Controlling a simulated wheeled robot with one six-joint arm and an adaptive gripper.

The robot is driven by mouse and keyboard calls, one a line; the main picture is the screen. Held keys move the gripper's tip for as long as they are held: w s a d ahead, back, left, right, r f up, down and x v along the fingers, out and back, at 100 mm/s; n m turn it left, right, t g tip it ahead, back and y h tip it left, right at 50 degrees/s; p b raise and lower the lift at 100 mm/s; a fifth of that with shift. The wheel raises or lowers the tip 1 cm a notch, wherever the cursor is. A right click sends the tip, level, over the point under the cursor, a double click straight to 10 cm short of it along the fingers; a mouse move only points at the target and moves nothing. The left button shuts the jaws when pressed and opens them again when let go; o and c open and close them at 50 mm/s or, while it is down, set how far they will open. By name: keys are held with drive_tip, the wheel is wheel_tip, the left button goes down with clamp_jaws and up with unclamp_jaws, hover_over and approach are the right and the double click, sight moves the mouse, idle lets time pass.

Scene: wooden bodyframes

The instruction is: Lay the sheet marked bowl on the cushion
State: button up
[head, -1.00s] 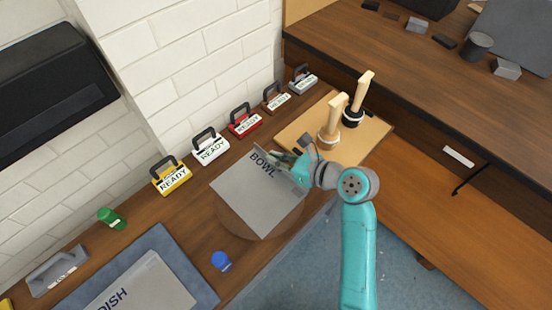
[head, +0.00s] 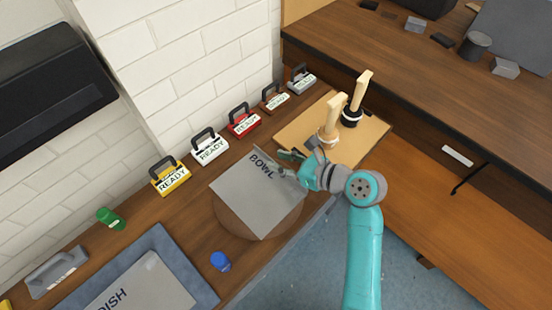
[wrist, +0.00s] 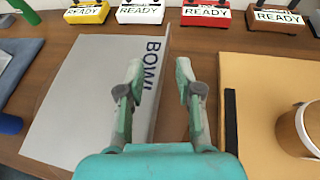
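The grey sheet marked BOWL (head: 250,200) lies on a round brown cushion (head: 232,224), whose rim shows below the sheet's lower edges. The sheet's right edge is bent up as a narrow flange. My gripper (head: 282,164) is at this right edge, near the lettering. In the wrist view my gripper (wrist: 158,72) is open, with its two fingers well apart. The sheet (wrist: 85,110) shows there too, with its flange running between the fingers and apart from the right one. Whether the left finger touches the sheet cannot be told.
A tan board (head: 370,140) with two wooden-handled tools stands to the right. Several READY signs, including a red one (head: 243,121), line the wall. A blue object (head: 220,261) sits below the cushion. A sheet marked DISH (head: 150,285) lies on a blue-grey mat at lower left.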

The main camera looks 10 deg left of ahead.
drive_tip(key=v, duration=1)
idle(0.3)
